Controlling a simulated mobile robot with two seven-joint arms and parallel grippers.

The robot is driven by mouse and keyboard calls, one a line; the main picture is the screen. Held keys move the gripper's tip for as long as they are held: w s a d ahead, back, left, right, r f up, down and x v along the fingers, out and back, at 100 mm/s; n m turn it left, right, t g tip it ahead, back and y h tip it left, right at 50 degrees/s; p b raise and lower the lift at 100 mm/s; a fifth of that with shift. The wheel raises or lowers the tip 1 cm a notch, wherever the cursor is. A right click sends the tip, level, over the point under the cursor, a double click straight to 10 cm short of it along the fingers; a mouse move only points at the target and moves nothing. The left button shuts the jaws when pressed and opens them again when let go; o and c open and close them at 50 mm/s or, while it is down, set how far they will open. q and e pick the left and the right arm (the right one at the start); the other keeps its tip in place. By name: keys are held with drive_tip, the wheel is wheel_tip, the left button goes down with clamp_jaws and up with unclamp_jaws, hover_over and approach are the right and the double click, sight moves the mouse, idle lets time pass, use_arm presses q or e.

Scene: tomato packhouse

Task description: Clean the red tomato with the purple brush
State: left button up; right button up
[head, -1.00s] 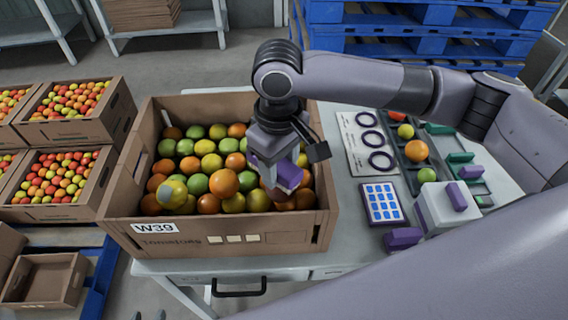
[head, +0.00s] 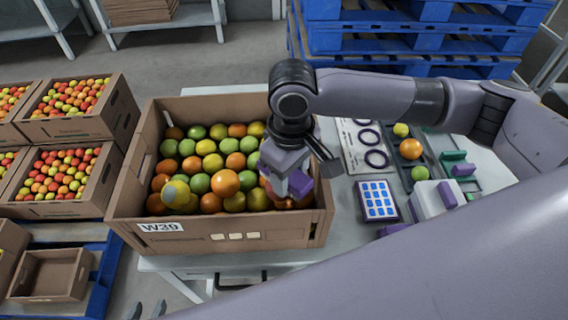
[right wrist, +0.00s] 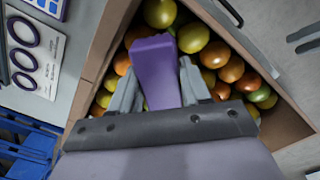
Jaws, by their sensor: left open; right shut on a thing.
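My right gripper (head: 287,178) is shut on the purple brush (head: 300,184), low over the front right part of the crate. The right wrist view shows the brush (right wrist: 157,72) between the two fingers (right wrist: 158,88). Its far end and bristles are hidden, and I cannot tell whether it touches fruit. Orange-red tomatoes (head: 284,202) lie just below it, partly covered. I cannot pick out one clearly red tomato in the crate. My left gripper (head: 147,310) is open and empty at the bottom edge of the head view, in front of the table.
The cardboard crate (head: 195,245), marked W39, holds green, yellow and orange tomatoes. To its right are a ring card (head: 356,150), a blue-buttoned pad (head: 378,200), a white block with purple parts (head: 424,203) and a tray with several fruits (head: 410,149). More crates (head: 75,208) stand left.

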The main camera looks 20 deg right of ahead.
drive_tip(key=shift+s+d+p, duration=0.25)
drive_tip(key=shift+s+p, duration=0.05)
drive_tip(key=shift+s, duration=0.2)
drive_tip(key=shift+w+a+p, duration=0.25)
drive_tip(key=shift+w+a, duration=0.1)
drive_tip(key=shift+w, duration=0.3)
drive_tip(key=shift+w+a+p, duration=0.25)
drive_tip(key=shift+w+a, duration=0.1)
drive_tip(key=shift+w, duration=0.3)
drive_tip(key=shift+w+a+p, duration=0.25)
drive_tip(key=shift+w+a, duration=0.1)
drive_tip(key=shift+w, duration=0.3)
drive_tip(key=shift+s+d, duration=0.35)
drive_tip(key=shift+s, duration=0.3)
drive_tip(key=shift+s+d, duration=0.4)
drive_tip(key=shift+s, duration=0.25)
drive_tip(key=shift+s+d, duration=0.35)
drive_tip(key=shift+s, duration=0.3)
drive_tip(key=shift+w+a, duration=0.1)
drive_tip(key=shift+w, duration=0.05)
drive_tip(key=shift+w+a+f, duration=0.1)
drive_tip(key=shift+w+a, duration=0.3)
drive_tip(key=shift+w, duration=0.3)
drive_tip(key=shift+w+a, duration=0.4)
drive_tip(key=shift+w, duration=0.25)
drive_tip(key=shift+w+a, duration=0.1)
drive_tip(key=shift+w, duration=0.05)
drive_tip(key=shift+c, duration=0.9)
drive_tip(key=shift+w, duration=0.2)
